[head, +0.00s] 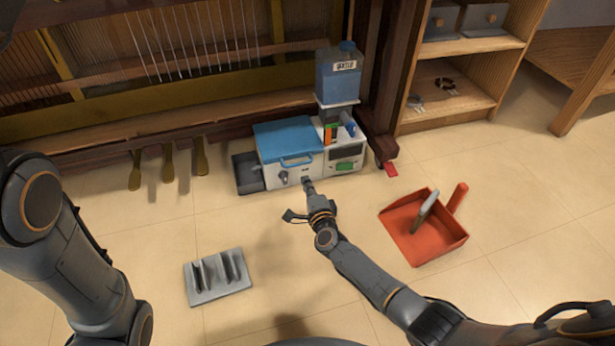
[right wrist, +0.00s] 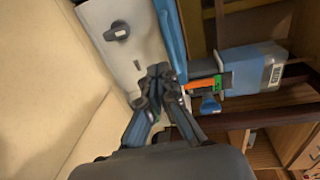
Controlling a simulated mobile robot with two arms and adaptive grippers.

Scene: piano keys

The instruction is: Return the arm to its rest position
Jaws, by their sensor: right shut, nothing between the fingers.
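My right arm (head: 370,275) reaches in from the lower right in the head view. Its gripper (head: 308,186) is close to the front of a white machine with a blue lid (head: 288,138). In the right wrist view the gripper (right wrist: 160,72) is shut and empty, its fingertips over the white front panel (right wrist: 118,15), beside a dark knob (right wrist: 118,30). I cannot tell whether the tips touch the panel. Links of my left arm (head: 70,265) show at the left of the head view; its gripper is out of frame.
A red dustpan (head: 415,245) with a grey tool lies right of my right arm. A grey slotted block (head: 217,278) lies on the floor at left. A blue bottle (head: 338,75) stands on the machine. The piano (head: 215,93) and wooden shelf (head: 462,85) stand behind.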

